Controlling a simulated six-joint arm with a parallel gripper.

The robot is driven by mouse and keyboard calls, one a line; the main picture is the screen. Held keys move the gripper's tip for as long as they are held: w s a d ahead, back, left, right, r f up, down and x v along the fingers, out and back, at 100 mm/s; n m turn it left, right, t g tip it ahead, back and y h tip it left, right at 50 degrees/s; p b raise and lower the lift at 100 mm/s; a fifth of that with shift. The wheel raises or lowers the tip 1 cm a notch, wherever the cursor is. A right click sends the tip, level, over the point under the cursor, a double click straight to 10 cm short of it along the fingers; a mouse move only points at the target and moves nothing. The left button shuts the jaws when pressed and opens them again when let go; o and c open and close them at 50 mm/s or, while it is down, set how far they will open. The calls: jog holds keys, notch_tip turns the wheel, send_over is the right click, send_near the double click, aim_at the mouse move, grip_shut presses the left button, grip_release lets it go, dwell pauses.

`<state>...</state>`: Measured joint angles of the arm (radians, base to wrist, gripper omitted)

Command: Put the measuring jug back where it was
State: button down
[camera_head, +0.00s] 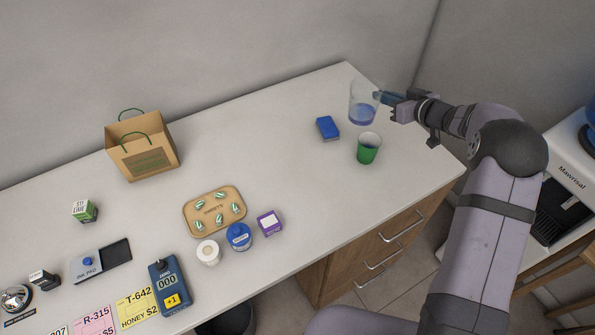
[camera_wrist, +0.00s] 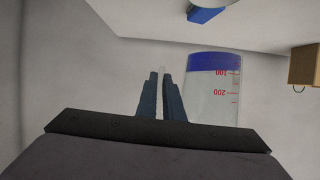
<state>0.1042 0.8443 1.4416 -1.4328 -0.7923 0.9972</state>
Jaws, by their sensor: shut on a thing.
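The measuring jug (camera_head: 361,106) is clear with a blue layer at its base, near the back right corner of the counter. It also shows in the wrist view (camera_wrist: 213,98), upside down in the picture, with red marks for 100 and 200. My gripper (camera_head: 381,97) is at the jug's right side. In the wrist view its fingers (camera_wrist: 161,82) are shut on a thin pale strip beside the jug, which looks like its handle. The jug looks upright. I cannot tell whether its base touches the counter (camera_head: 300,125).
A paper bag (camera_head: 148,160) is at the back left. A tray of sweets (camera_head: 190,216) and several small items lie further left. The counter's middle is clear.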

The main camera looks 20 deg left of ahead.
jog(key=s+a+n+g+y, duration=0.1)
jog(key=s+a+n+g, duration=0.1)
jog(key=s+a, duration=0.5)
jog(key=s+a+n+g+y, duration=0.2)
jog(key=s+a, duration=0.1)
jog(key=a, duration=0.8)
jog(key=shift+d+f+p, duration=0.1)
jog(key=shift+f+p, duration=0.35)
jog(key=shift+f, duration=4.9)
jog(key=shift+s+f, duration=0.1)
jog(key=shift+f+p, duration=0.6)
jog(key=shift+f, duration=1.4)
jog(key=shift+f, duration=0.1)
